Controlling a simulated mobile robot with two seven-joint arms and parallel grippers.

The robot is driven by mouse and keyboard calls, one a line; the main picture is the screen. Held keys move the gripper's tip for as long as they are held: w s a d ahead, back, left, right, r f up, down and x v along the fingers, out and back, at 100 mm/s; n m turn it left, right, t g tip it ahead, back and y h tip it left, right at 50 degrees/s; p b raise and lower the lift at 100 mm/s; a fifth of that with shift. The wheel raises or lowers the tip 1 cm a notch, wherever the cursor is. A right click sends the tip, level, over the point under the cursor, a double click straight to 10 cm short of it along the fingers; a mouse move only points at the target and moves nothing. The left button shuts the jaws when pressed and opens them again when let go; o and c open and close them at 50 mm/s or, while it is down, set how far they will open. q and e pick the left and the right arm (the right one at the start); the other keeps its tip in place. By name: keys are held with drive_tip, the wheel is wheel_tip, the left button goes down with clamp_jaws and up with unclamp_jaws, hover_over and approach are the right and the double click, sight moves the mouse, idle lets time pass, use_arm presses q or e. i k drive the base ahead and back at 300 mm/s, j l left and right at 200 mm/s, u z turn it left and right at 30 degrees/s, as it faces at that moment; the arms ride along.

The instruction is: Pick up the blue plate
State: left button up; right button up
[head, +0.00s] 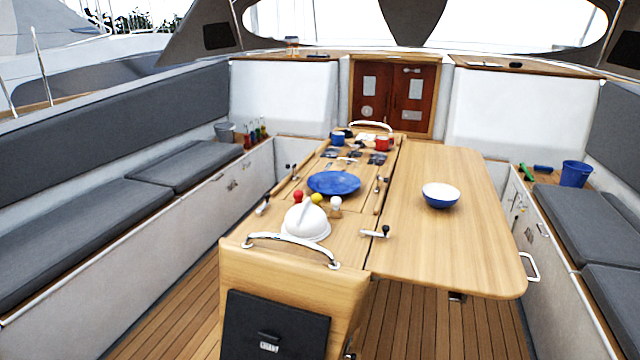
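The blue plate (334,183) lies flat on the left part of the wooden cockpit table (440,245), near its middle. A red ball (298,196), a yellow ball (317,198) and a small white round-topped item (336,203) sit just in front of it. A white dome-shaped item (305,224) stands nearer the front edge. Neither of my grippers shows in the head view.
A white-and-blue bowl (440,194) stands on the right table leaf. A blue cup (337,138) and a red cup (382,143) are behind the plate. A metal rail (292,247) crosses the table front. Cushioned benches (75,235) flank the table; a blue bucket (575,173) stands right.

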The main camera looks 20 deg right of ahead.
sight(328, 183)
drive_tip(key=i+u, duration=0.1)
drive_tip(key=u, duration=0.75)
drive_tip(key=i+u, duration=0.15)
drive_tip(key=u, duration=0.25)
drive_tip(key=i+j+u, duration=0.4)
drive_tip(key=i, duration=0.3)
drive_tip(key=i+z, duration=0.45)
drive_tip(key=i+j+z, duration=0.4)
drive_tip(key=i+l+z, duration=0.15)
drive_tip(key=i+z, duration=0.25)
drive_tip(key=i, duration=0.2)
drive_tip(key=i+z, duration=0.4)
drive_tip(key=i, duration=0.2)
drive_tip(key=i+z, duration=0.4)
drive_tip(key=i, duration=0.15)
drive_tip(key=i+j+z, duration=0.1)
drive_tip(key=i+z, duration=0.25)
drive_tip(key=i, duration=0.2)
drive_tip(key=i+z, duration=0.4)
drive_tip(key=i, duration=1.7)
drive_tip(key=i+j+z, duration=0.15)
drive_tip(key=z, duration=1.3)
